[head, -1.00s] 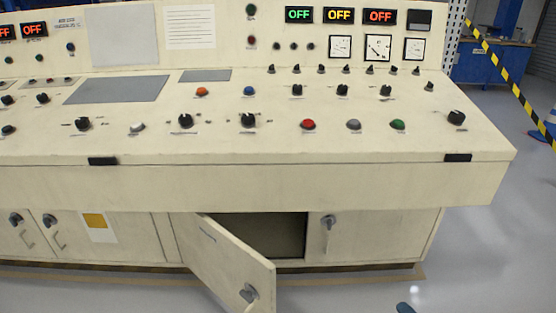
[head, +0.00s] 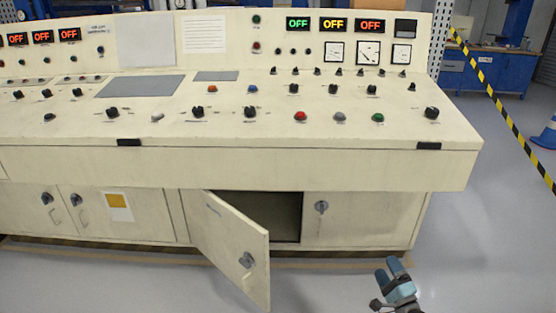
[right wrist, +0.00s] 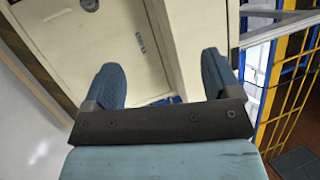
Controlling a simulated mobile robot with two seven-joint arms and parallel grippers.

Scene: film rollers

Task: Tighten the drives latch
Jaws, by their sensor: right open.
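A cream cabinet door (head: 232,250) under the control desk stands swung open, with a grey latch (head: 246,260) near its free edge. A closed door to its right has a similar latch (head: 321,207), and two more latches, a left one (head: 47,199) and a right one (head: 76,200), sit on the doors at left. I cannot read which is the drives latch. My right gripper (head: 393,268) is low, right of the open door and apart from it. In the right wrist view it (right wrist: 162,78) is open and empty, facing a cream door with a latch (right wrist: 90,4) at the top edge. My left gripper is not in view.
The control desk (head: 250,162) overhangs the doors, with knobs and buttons on top. A dark opening (head: 265,213) shows behind the open door. Grey floor (head: 465,255) is free at right, before a yellow-black barrier (head: 500,110) and a blue workbench (head: 489,75).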

